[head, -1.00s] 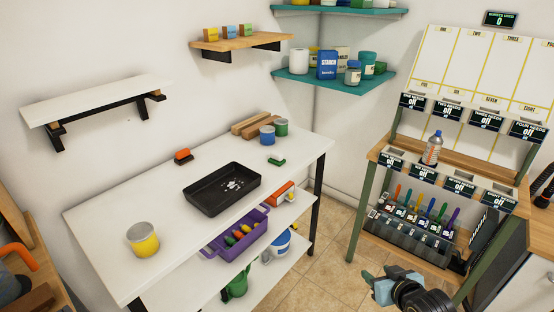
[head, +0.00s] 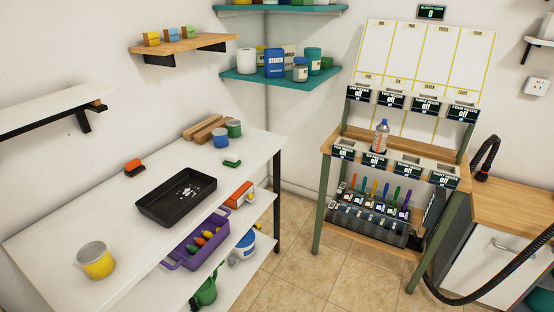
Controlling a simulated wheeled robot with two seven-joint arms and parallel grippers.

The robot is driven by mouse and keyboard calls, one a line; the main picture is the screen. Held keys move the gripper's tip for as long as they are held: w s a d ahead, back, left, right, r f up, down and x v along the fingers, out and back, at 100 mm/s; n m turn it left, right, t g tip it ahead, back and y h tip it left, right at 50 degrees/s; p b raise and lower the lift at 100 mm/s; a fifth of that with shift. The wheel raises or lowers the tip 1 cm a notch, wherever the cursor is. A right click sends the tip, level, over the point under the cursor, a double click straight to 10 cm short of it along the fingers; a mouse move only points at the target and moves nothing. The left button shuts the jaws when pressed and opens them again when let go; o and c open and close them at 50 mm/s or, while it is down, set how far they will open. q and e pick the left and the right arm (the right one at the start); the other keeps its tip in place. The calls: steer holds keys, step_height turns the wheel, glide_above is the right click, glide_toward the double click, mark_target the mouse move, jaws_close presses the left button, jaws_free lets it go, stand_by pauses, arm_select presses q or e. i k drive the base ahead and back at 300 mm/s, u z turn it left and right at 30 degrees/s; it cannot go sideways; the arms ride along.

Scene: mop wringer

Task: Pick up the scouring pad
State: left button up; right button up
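A small dark green piece (head: 232,163) lies flat near the back right of the white table (head: 125,273), next to the blue and green cans. It may be the scouring pad, but it is too small to be sure. A small red-orange and black block (head: 133,167) lies at the table's back edge, left of the black tray; I cannot tell exactly what it is. Neither of my grippers is in view.
A black tray (head: 147,207) with white bits is on the table; a yellow can (head: 95,261) stands front left. Below are a purple basket (head: 180,261) and a green watering can (head: 204,291). A rack (head: 318,205) stands right. Tiled floor (head: 300,265) is open between.

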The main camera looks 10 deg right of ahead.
mark_target(231, 159)
steer(key=z, duration=0.9)
steer(key=i, duration=1.95)
steer(key=u, duration=3.15)
